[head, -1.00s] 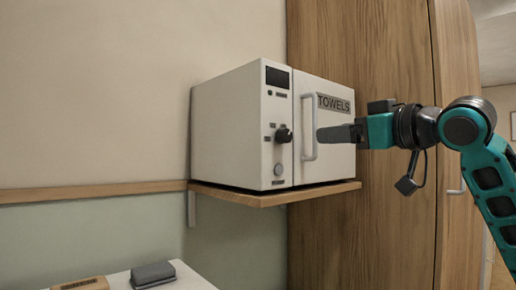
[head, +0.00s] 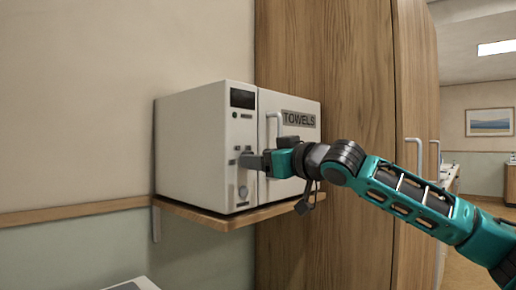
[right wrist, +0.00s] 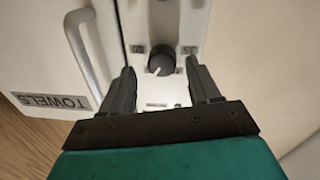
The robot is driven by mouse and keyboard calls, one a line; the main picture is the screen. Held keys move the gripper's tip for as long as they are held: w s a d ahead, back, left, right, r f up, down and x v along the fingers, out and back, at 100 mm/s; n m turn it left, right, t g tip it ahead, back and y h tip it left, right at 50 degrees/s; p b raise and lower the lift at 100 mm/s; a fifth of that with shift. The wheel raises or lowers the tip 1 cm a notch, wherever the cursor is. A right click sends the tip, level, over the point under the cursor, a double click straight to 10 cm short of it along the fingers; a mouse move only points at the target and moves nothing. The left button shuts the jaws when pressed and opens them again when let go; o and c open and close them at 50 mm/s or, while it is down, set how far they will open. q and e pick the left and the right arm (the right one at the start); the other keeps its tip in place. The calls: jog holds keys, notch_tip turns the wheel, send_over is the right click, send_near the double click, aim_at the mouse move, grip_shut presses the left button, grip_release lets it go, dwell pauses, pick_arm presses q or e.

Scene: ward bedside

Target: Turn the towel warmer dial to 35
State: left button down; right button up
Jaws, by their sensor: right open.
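The white towel warmer (head: 187,150) stands on a wooden wall shelf, its door with the TOWELS label closed. Its dark round dial (right wrist: 161,60) shows in the right wrist view, where the picture is upside down. In the head view my right gripper (head: 247,162) hides the dial. My left gripper is not in view.
The door handle (right wrist: 87,50) is close beside my right gripper. The shelf (head: 225,217) is below the warmer, and a tall wooden cabinet (head: 335,80) stands behind and right. A dark display (head: 242,98) sits above the controls.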

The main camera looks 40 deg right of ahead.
jog(key=shift+w+a+p, duration=0.15)
jog(key=shift+w+p, duration=0.15)
jog(key=shift+w, duration=0.2)
jog(key=shift+f, duration=0.1)
jog(key=c, duration=1)
